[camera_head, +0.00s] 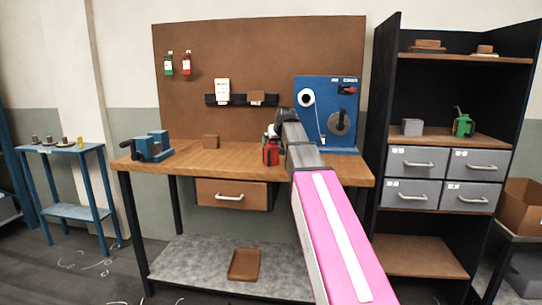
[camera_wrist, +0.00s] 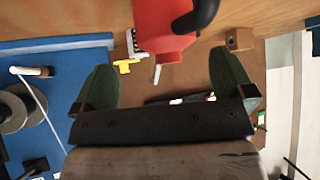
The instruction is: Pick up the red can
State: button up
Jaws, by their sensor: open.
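The red can (camera_head: 271,155) stands on the wooden workbench (camera_head: 225,157), just left of the end of my arm in the head view. In the wrist view the red can (camera_wrist: 160,28) is at the top centre, with a black curved handle and a pale spout; its far end is cut off by the frame edge. My gripper (camera_wrist: 163,82) shows two green fingers spread wide, with nothing between them. The can lies beyond the fingertips, roughly in line with the gap, and looks apart from them. In the head view my arm hides most of the gripper.
A blue panel (camera_head: 348,88) with a reel stands behind my arm at the bench's right. A yellow item (camera_wrist: 124,66) is near the can. The bench middle is mostly clear.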

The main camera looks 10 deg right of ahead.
aim_at(272, 145)
jog(key=x, duration=0.6)
jog(key=shift+w+a+f, duration=0.1)
jog(key=shift+w+a, duration=0.3)
jog(key=c, duration=1.1)
